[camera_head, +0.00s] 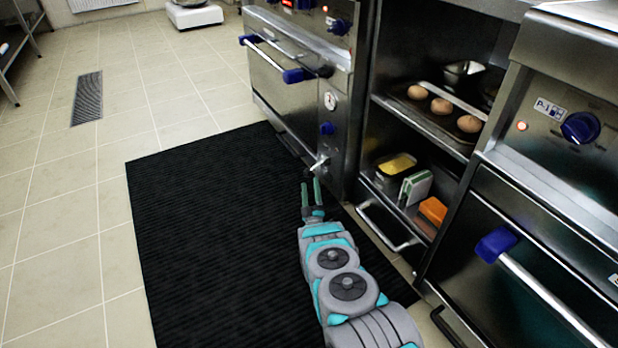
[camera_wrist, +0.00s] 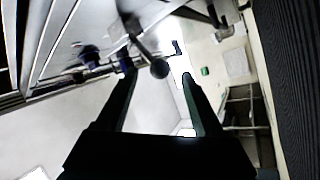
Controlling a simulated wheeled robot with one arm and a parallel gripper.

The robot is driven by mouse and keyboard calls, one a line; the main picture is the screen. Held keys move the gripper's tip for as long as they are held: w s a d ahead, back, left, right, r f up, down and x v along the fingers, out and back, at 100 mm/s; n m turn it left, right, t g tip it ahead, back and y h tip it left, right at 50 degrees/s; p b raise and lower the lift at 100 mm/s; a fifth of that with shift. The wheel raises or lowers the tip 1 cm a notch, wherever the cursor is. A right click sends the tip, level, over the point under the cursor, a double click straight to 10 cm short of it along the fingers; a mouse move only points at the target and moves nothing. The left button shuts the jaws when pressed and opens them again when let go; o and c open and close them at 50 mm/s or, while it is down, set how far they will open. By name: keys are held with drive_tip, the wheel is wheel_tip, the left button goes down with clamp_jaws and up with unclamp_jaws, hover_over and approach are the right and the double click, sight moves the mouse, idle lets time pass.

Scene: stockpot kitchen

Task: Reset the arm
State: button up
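My arm stretches forward over the black floor mat, and my gripper (camera_head: 311,188) is at its far end, low in front of the stockpot range. In the wrist view my gripper (camera_wrist: 159,78) has its two dark green fingers well apart, with nothing held between them. A small metal lever (camera_head: 319,164) on the lower front of the range is just beyond the fingertips. In the wrist view its dark round knob (camera_wrist: 160,68) shows between the tips. I cannot tell whether a finger touches it.
The range (camera_head: 297,95) has a blue-ended oven handle (camera_head: 270,58). Right of it, an open cabinet holds buns on a tray (camera_head: 440,112), a yellow-filled container (camera_head: 396,165) and an orange block (camera_head: 433,210). Another oven (camera_head: 530,260) stands at right.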

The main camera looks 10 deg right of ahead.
drive_tip(key=shift+v, duration=1.05)
drive_tip(key=shift+r, duration=0.1)
